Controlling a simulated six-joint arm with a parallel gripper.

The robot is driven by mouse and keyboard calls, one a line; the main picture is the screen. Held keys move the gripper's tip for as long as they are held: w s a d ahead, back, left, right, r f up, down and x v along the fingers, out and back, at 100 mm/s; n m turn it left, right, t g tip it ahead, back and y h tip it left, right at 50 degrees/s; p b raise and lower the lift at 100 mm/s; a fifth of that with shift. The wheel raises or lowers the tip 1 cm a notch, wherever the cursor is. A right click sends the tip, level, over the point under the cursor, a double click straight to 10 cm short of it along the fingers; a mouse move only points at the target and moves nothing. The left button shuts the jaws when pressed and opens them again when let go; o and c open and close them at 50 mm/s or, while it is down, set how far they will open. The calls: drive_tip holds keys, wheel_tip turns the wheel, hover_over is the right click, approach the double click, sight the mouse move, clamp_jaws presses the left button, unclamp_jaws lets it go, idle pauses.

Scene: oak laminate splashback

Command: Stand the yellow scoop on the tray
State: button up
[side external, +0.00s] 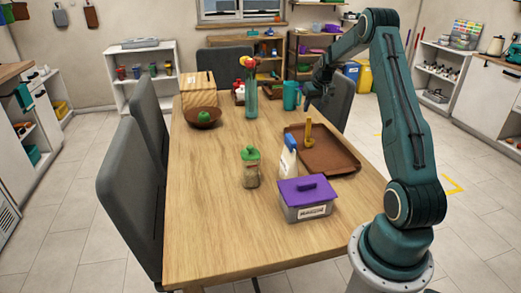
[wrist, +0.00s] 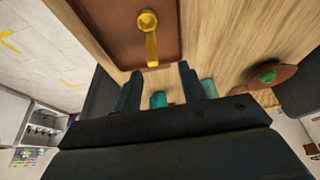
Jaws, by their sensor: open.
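The yellow scoop (side external: 309,134) is on the brown tray (side external: 338,164), near the tray's left edge. It stands upright there, with its bowl down and its handle pointing up. In the wrist view the scoop (wrist: 151,42) shows over the tray (wrist: 105,28), beyond the fingertips. My gripper (side external: 312,93) is behind and above the tray, apart from the scoop. In the wrist view my gripper (wrist: 160,82) has its two dark fingers spread, with nothing held between them. The fingertips are small and dark in the side view.
A teal mug (side external: 291,96) stands close to my gripper. A vase of flowers (side external: 250,95) and a wooden bowl (side external: 203,122) are farther left. A white bottle with a blue top (side external: 288,160), a green-lidded jar (side external: 250,170) and a purple-lidded box (side external: 306,198) stand near the tray.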

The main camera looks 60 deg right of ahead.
drive_tip(key=a+r+n, duration=0.1)
drive_tip(key=a+r, duration=0.5)
drive_tip(key=a, duration=0.3)
drive_tip(key=w+a+r+n+t+y, duration=0.1)
drive_tip(key=a+r+n, duration=0.1)
drive_tip(key=a+r, duration=0.5)
drive_tip(key=a+r+n, duration=0.1)
drive_tip(key=a+r, duration=0.3)
drive_tip(key=a, duration=0.8)
drive_tip(key=s+a+r+n+y, duration=0.1)
drive_tip(key=s+a, duration=0.4)
drive_tip(key=a, duration=0.2)
drive_tip(key=s+a+r+n, duration=0.1)
drive_tip(key=s+a+r, duration=0.1)
drive_tip(key=s+a, duration=0.35)
drive_tip(key=s+a+f+n+t+y, duration=0.1)
drive_tip(key=s+a+f+n, duration=0.1)
drive_tip(key=s+a, duration=0.6)
drive_tip(key=shift+s+a+f+n, duration=0.35)
drive_tip(key=shift+s+f, duration=0.25)
drive_tip(key=shift+s, duration=0.55)
